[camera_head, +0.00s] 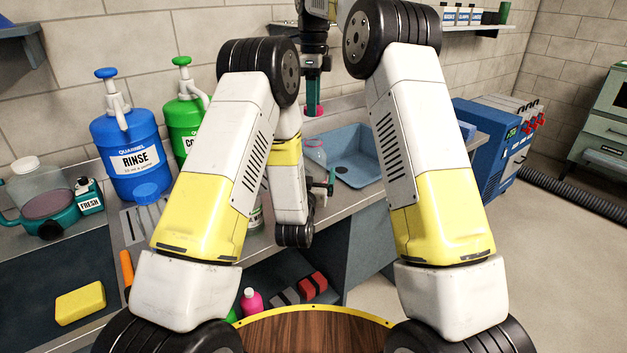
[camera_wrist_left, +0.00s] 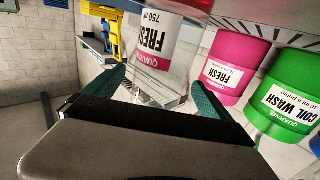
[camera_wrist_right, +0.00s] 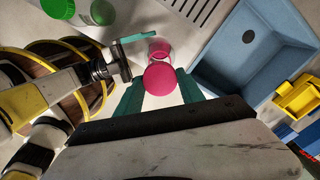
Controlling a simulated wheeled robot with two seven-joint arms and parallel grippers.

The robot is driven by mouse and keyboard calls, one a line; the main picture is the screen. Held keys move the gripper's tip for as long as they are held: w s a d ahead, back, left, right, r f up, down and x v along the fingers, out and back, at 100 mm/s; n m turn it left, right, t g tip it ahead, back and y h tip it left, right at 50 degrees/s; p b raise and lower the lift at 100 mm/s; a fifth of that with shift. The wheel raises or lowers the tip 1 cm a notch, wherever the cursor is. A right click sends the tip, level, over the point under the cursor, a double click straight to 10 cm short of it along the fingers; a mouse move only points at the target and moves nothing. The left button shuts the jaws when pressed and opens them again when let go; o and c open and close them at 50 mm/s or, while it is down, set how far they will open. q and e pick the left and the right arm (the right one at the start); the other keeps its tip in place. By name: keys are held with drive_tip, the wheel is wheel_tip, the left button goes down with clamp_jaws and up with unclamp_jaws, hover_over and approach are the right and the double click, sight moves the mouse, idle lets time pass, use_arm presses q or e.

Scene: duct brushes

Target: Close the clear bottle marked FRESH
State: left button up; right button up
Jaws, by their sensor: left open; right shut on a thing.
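The clear bottle marked FRESH (camera_wrist_left: 152,45) stands on the counter beside the sink; it also shows in the head view (camera_head: 316,152). In the left wrist view its white and pink label appears upside down. My left gripper (camera_wrist_left: 155,82) is open, with a finger at each side of the bottle; any contact is unclear. My right gripper (camera_wrist_right: 160,85) is shut on a pink cap (camera_wrist_right: 160,79). The cap (camera_head: 313,111) is held above the bottle, with a gap between them. In the right wrist view the cap partly hides the bottle.
The blue sink (camera_head: 356,160) lies right of the bottle. A pink FRESH jug (camera_wrist_left: 225,75) and green COIL WASH jug (camera_wrist_left: 285,95) stand near it. A blue RINSE jug (camera_head: 130,155), teal FRESH container (camera_head: 88,197) and yellow sponge (camera_head: 80,303) are at left.

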use_arm(q)
drive_tip(key=w, duration=0.6)
drive_tip(key=shift+d, duration=0.45)
drive_tip(key=c, duration=2.1)
clamp_jaws()
use_arm(e)
drive_tip(key=shift+f, duration=2.5)
